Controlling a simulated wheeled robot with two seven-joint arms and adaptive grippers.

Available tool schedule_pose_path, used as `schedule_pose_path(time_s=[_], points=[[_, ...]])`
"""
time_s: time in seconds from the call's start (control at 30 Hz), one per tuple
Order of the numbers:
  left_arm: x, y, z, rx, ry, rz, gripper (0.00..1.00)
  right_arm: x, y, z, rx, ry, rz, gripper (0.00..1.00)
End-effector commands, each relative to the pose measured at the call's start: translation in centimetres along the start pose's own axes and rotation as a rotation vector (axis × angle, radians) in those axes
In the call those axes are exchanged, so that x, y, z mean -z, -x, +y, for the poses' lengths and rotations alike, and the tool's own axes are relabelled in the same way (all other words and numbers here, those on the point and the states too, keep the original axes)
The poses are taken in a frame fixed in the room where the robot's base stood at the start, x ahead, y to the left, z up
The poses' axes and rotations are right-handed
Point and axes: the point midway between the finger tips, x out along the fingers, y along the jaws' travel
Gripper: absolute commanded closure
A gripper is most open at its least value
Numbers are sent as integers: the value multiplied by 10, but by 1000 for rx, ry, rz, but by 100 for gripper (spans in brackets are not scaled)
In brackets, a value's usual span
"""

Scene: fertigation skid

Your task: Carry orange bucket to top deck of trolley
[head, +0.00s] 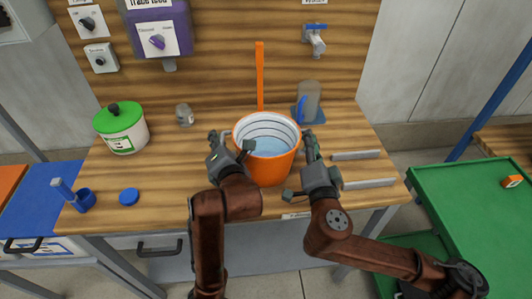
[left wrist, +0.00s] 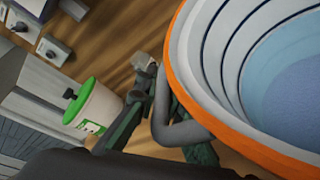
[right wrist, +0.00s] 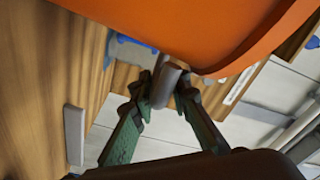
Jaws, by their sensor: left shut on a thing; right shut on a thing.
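The orange bucket (head: 268,172) stands upright over the middle of the wooden bench, with a ringed white inside and pale blue liquid in it. I cannot tell whether its base touches the bench top. My left gripper (head: 231,145) is shut on the grey handle at the bucket's left side; the handle (left wrist: 178,132) shows in the left wrist view. My right gripper (head: 303,171) is shut on the right-hand grey handle (right wrist: 165,86). The green trolley (head: 465,218) is at the right; its top deck carries a small orange thing (head: 511,181).
On the bench are a green-lidded tub (head: 121,130), a small grey weight-like object (head: 184,114), a blue disc (head: 129,197), a clear container (head: 309,99) and two grey strips (head: 357,155). An orange upright strip (head: 260,75) stands behind the bucket. Most of the trolley deck is clear.

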Motion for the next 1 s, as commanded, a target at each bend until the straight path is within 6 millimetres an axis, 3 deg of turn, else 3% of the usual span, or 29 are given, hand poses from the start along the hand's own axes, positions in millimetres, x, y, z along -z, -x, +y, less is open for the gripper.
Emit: schedule_pose_path(time_s=[0.73,1.0], points=[[0,0,-2,3,0,0,100,-6,-1,8,-13,5,-10,100],[-4,3,5,-2,4,-6,100,-2,1,1,-7,6,-6,100]])
